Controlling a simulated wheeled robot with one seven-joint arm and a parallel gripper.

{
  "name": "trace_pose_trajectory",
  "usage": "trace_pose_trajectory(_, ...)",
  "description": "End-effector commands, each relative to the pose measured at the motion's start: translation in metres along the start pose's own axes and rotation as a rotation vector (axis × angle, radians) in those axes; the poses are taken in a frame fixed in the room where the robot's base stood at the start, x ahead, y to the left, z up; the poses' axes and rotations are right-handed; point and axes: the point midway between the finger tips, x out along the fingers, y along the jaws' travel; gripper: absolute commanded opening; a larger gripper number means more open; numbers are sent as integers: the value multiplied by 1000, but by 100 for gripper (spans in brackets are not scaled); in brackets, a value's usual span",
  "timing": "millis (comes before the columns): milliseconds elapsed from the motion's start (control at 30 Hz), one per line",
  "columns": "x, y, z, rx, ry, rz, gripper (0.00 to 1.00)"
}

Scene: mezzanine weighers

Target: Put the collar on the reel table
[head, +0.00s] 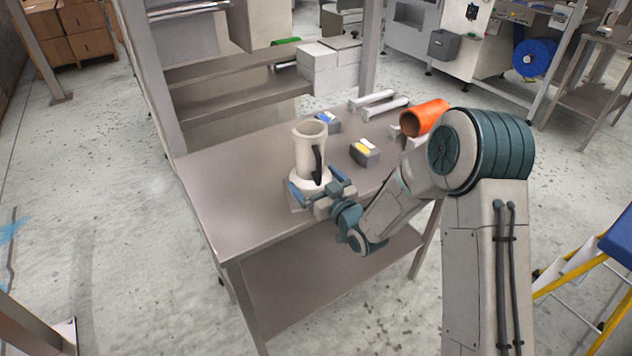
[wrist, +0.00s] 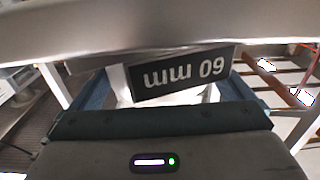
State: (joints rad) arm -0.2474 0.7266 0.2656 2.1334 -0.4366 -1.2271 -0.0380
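A white, wide-based piece (head: 309,181), perhaps the collar, is at the near edge of the grey workbench (head: 235,205). A cream, jug-like shape (head: 306,150) with a dark handle-like part rises above it; I cannot tell whether they are one piece. My gripper (head: 319,186) has blue fingers spread on either side of the white piece. In the wrist view, a dark label (wrist: 183,74) reads "60 mm" upside down between the fingers. Finger contact is unclear. A small side table (head: 596,102) stands at the far right; I cannot confirm it is the reel table.
The workbench also holds an orange cylinder (head: 428,116), two small bins (head: 365,155) (head: 327,123) and white rods (head: 377,102). A blue reel (head: 534,58) hangs on the machine behind. A yellow ladder (head: 590,285) stands at right. Floor at left is mostly clear.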

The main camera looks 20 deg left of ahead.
Motion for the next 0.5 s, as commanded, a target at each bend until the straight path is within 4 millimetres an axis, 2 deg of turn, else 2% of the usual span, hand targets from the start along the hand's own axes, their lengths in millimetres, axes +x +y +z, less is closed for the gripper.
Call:
trace_pose_trajectory(167, 0, 0, -4, 0, 0, 0, 100)
trace_pose_trajectory(267, -14, 1, 0, -1, -2, 1, 100)
trace_pose_trajectory(500, -63, 1, 0, 0, -2, 3, 100)
